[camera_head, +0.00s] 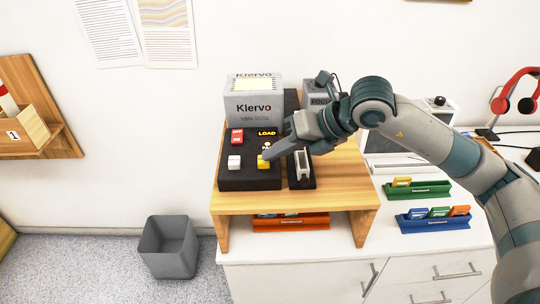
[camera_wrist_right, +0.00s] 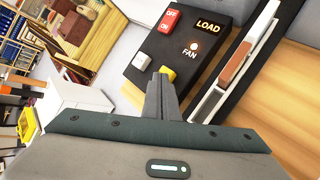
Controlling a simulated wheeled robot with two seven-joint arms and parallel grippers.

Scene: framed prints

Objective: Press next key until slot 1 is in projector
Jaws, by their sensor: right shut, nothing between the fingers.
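A black control panel (camera_head: 235,183) sits in front of the grey Kiervo projector (camera_head: 252,105). It carries a red ON/OFF switch (camera_head: 237,136), a white key (camera_head: 234,162) and a yellow key (camera_head: 262,163). My right gripper (camera_head: 268,156) is shut and empty, its tips at the yellow key. In the right wrist view the tips (camera_wrist_right: 163,78) overlap the lower edge of the yellow key (camera_wrist_right: 169,72); I cannot tell whether they press it. The white key (camera_wrist_right: 142,61) is clear of them. A narrow slide holder (camera_head: 302,164) stands beside the panel. No slot number is readable. My left gripper is out of view.
The wooden stand (camera_head: 340,195) holds the panel, with an orange slide rack (camera_head: 290,223) under it. Green (camera_head: 416,190) and blue (camera_head: 433,224) racks lie on the white cabinet at right. A grey bin (camera_head: 168,248) stands on the floor. The FAN light (camera_wrist_right: 194,46) glows.

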